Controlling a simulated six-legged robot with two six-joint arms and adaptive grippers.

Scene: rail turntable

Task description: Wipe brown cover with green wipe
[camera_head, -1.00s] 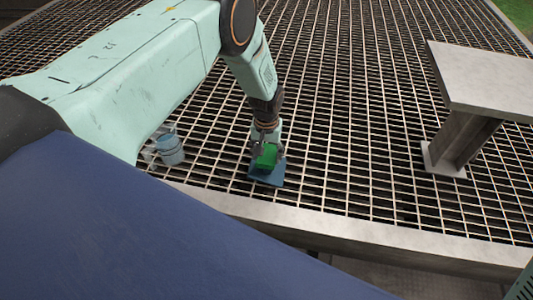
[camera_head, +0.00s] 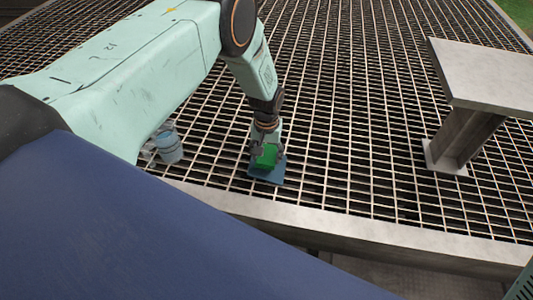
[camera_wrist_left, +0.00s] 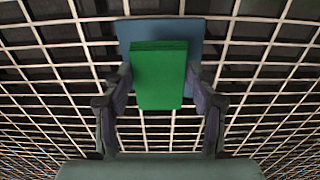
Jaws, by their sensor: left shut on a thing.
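My left gripper (camera_head: 267,150) is shut on a green wipe (camera_head: 266,157), a block-like piece. In the left wrist view the wipe (camera_wrist_left: 160,75) sits between the two fingers of the left gripper (camera_wrist_left: 162,95). A flat blue square (camera_head: 268,176) lies on the grating under the wipe; it also shows in the left wrist view (camera_wrist_left: 205,45). The wipe overlaps this square, but I cannot tell whether they touch. I see no brown cover; the square looks blue. My right gripper is not in view.
A blue-grey bucket-like container (camera_head: 167,145) stands on the metal grating to the left of the gripper. A grey metal stand (camera_head: 485,80) with a flat top is at the right. The grating (camera_head: 345,130) between is clear. A metal edge beam (camera_head: 330,222) runs along the near side.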

